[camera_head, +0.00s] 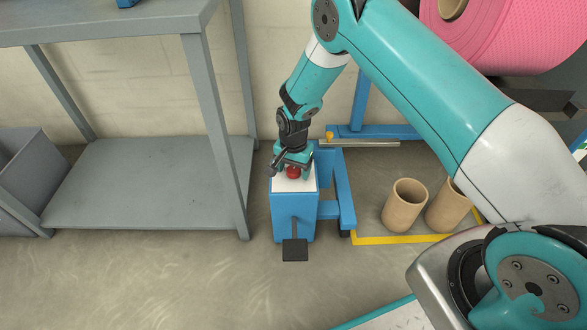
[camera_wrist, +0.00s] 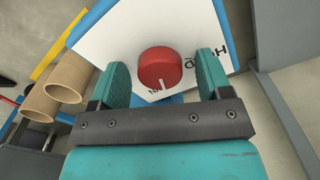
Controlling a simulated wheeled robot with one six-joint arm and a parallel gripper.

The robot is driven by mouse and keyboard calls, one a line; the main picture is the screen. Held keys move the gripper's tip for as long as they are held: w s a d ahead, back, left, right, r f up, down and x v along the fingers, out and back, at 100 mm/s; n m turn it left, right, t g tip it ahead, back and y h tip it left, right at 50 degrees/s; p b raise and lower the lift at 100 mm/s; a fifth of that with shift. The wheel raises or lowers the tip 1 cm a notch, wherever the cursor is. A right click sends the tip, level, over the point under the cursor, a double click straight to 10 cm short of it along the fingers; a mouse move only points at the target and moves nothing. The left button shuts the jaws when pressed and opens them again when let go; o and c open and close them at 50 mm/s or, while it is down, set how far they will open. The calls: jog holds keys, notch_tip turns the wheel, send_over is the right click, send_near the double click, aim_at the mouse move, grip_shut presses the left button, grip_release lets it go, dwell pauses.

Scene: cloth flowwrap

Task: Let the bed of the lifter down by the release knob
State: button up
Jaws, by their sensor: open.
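The lifter's blue body (camera_head: 293,217) stands on the floor with a black pedal (camera_head: 295,250) in front. Its white top plate (camera_wrist: 113,40) carries the round red release knob (camera_head: 292,173). In the wrist view the knob (camera_wrist: 160,66) has a white mark at its lower edge, near partly hidden lettering. The word HOLD, partly covered by a finger, shows to the right. My gripper (camera_head: 285,166) is at the plate, pointing down. In the wrist view its open fingers (camera_wrist: 163,70) stand either side of the knob, with gaps. I cannot pick out the bed for sure.
A grey table (camera_head: 140,180) with a lower shelf stands left. Two tan cardboard tubes (camera_head: 403,205) stand right, inside a yellow floor line (camera_head: 395,239). A large pink roll (camera_head: 505,35) is at upper right. The floor in front of the lifter is clear.

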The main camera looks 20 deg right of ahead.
jog(key=c, duration=0.9)
jog(key=shift+r+n+p, duration=0.1)
jog(key=shift+n+p, duration=0.25)
jog(key=shift+n, duration=0.05)
jog(key=n+p, duration=0.2)
jog(key=n, duration=0.1)
jog(key=n+p, duration=0.2)
jog(key=n, duration=0.2)
jog(key=n+p, duration=0.1)
jog(key=n, duration=0.3)
jog(key=shift+n+p, duration=0.5)
jog(key=shift+n, duration=1.6)
